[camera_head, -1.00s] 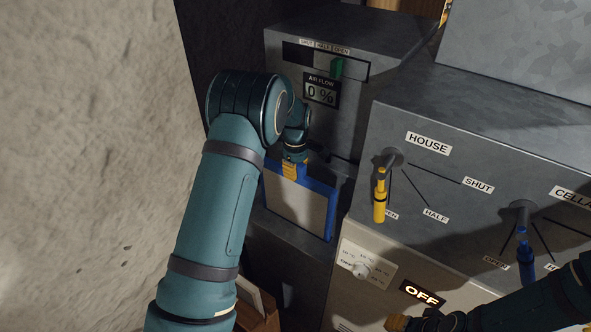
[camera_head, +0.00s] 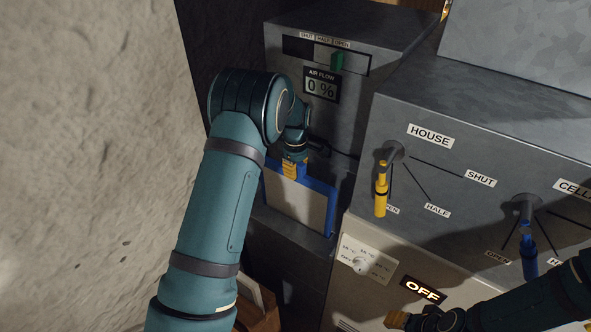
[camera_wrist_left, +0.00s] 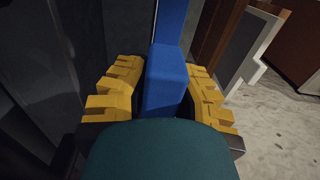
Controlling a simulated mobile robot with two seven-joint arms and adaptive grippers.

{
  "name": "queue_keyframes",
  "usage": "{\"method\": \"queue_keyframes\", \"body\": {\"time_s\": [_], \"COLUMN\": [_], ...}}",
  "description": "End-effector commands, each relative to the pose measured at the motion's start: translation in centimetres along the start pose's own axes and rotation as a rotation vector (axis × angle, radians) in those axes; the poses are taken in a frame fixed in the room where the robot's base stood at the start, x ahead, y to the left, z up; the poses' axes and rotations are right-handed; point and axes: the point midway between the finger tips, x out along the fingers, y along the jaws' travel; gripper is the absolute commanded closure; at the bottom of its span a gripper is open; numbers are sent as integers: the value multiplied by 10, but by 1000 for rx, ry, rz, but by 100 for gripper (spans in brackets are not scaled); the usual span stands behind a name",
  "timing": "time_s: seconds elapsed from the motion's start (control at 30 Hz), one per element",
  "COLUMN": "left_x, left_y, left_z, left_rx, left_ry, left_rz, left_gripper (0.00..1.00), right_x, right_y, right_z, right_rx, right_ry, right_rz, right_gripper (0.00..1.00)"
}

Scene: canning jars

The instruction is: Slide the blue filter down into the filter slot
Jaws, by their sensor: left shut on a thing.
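The blue filter (camera_head: 300,200) has a blue frame around a pale panel. It stands upright at the front of the grey air-flow cabinet (camera_head: 345,160), with its lower edge hidden in the grey ledge (camera_head: 290,232), where the slot seems to be. My left gripper (camera_head: 293,168) is shut on the blue tab at its top. In the left wrist view the yellow fingers sit on both sides of the blue tab (camera_wrist_left: 166,80). My right gripper (camera_head: 398,320) is at the bottom right, and its fingers are too small to read.
A grey box with a yellow HOUSE lever (camera_head: 381,188) and a blue lever (camera_head: 527,250) stands to the right. Below it is a pale unit with a dial and an OFF display (camera_head: 423,289). A rough stone wall (camera_head: 90,130) stands close on the left.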

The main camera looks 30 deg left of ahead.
Motion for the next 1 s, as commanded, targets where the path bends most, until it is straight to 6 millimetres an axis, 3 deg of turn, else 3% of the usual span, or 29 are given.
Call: {"method": "queue_keyframes", "body": {"time_s": [0.37, 1.0], "left_x": [1, 24], "left_y": [0, 0], "left_z": [0, 0], "left_rx": [0, 0], "left_ry": [0, 0], "left_rz": [1, 0], "left_gripper": [100, 100], "right_x": [0, 13], "right_y": [0, 5], "right_z": [0, 2], "right_rx": [0, 0], "right_ry": [0, 0], "right_rz": [0, 0], "right_gripper": [53, 53]}}
